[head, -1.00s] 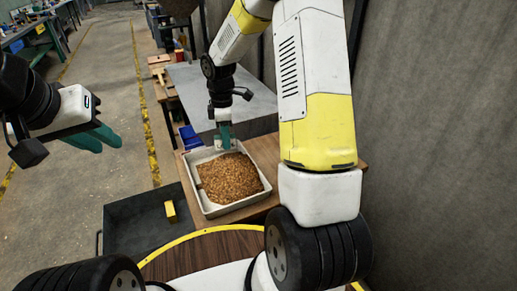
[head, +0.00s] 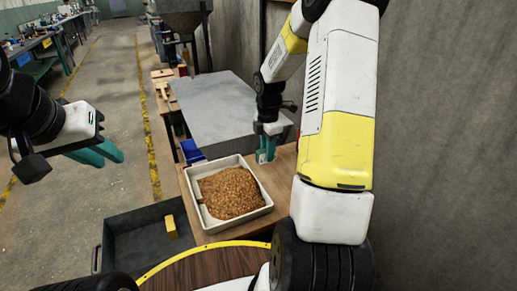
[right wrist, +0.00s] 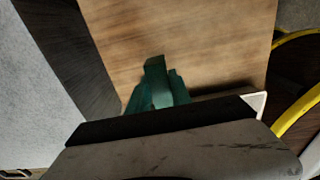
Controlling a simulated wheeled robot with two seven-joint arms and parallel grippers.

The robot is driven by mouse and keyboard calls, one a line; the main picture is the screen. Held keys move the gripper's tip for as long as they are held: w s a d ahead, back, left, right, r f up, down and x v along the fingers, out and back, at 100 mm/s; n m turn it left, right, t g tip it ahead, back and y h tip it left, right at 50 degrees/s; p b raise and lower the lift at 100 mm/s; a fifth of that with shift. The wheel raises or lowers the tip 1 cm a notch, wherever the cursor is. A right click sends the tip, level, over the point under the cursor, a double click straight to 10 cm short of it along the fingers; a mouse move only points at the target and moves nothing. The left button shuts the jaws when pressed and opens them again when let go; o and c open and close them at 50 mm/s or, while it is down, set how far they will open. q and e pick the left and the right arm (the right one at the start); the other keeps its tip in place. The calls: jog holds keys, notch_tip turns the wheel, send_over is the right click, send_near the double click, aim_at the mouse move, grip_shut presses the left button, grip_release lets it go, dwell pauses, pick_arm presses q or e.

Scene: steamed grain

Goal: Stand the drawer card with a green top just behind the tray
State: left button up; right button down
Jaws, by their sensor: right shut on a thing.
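The white tray (head: 256,208) holds a heap of brown grain (head: 230,192) and sits on the wooden table (head: 283,172). My right gripper (head: 265,156) is shut just beyond the tray's far right corner, low over the wood. A small pale patch between its fingers looks like the card (head: 262,157); its green top cannot be told from the green fingers. In the right wrist view the gripper's green fingers (right wrist: 158,88) are over bare wood, and the card is not clear. My left gripper (head: 105,153) is open and empty at the left, away from the table.
A grey-topped table (head: 215,110) stands beyond the wooden one. A blue bin (head: 191,151) is beside it. A dark crate (head: 135,240) with a yellow block (head: 171,226) stands at the lower left. A grey wall (head: 440,130) bounds the right.

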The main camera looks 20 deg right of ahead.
jog(key=shift+s+d, duration=0.1)
jog(key=shift+d, duration=0.5)
jog(key=shift+d+f, duration=0.15)
jog(key=shift+f, duration=0.8)
jog(key=shift+d+f, duration=0.1)
jog(key=shift+f, duration=0.8)
jog(key=shift+f, duration=0.1)
jog(key=c, duration=1.2)
grip_release()
jog(key=shift+o, duration=0.2)
